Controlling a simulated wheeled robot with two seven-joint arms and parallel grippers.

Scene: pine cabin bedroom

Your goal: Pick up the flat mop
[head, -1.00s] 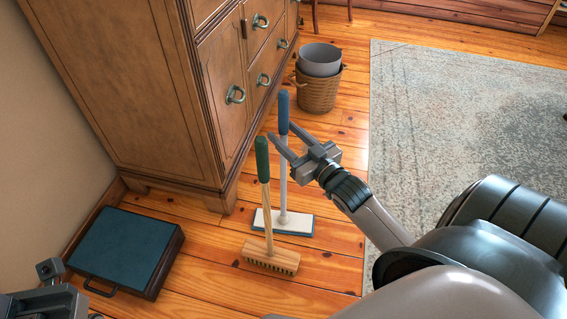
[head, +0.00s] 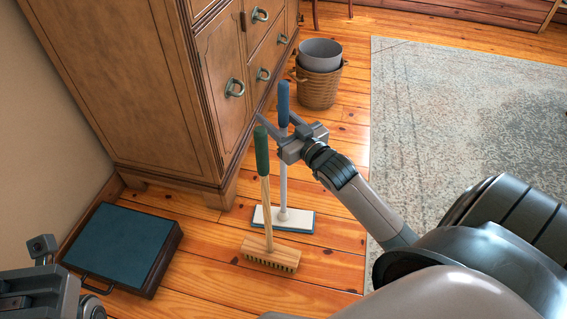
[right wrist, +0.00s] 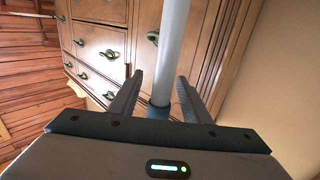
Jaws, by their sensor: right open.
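The flat mop stands upright on the floor in front of the cabinet. Its blue grip (head: 283,103) is at the top of a pale pole (head: 283,182), above a flat white head with a blue edge (head: 295,219). My right gripper (head: 278,122) is open at the lower end of the blue grip. In the right wrist view, the pole (right wrist: 172,50) runs between the two open fingers (right wrist: 160,90). My left gripper (head: 42,262) is only partly in view at the lower left, and its jaws are unclear.
A green-handled brush (head: 262,152) stands close in front of the mop, left of my right gripper. A wooden cabinet (head: 150,90) rises behind. A dark blue case (head: 122,245) lies at left. A wicker basket (head: 318,88) holds a grey bucket (head: 320,54). A rug (head: 450,110) covers the right.

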